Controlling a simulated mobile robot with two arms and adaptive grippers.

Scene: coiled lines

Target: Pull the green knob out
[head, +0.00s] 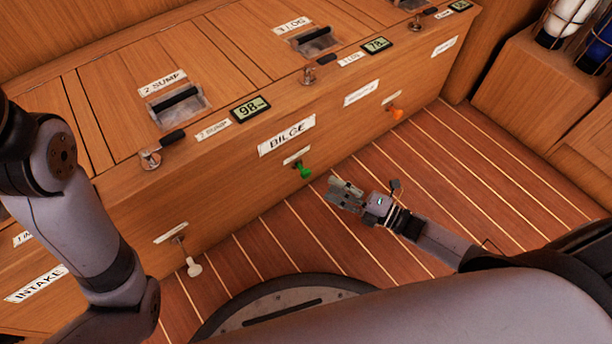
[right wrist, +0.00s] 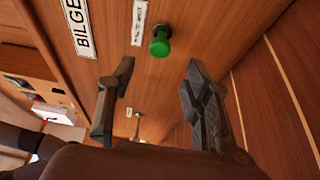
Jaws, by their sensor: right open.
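The green knob (head: 304,171) sticks out from the front of the wooden bench, below the BILGE label (head: 287,135). In the right wrist view the green knob (right wrist: 160,43) stands ahead of my right gripper, roughly in line with the space between its fingers. My right gripper (head: 343,194) is open and empty, a little to the right of the knob and apart from it. Its two fingers also show spread in the right wrist view (right wrist: 158,85). My left arm (head: 75,190) comes down at the left, but its gripper is out of the picture.
A white knob (head: 193,267) hangs at the front left and an orange knob (head: 396,113) sits further right on the bench front. The striped floor (head: 440,170) beside the bench is clear.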

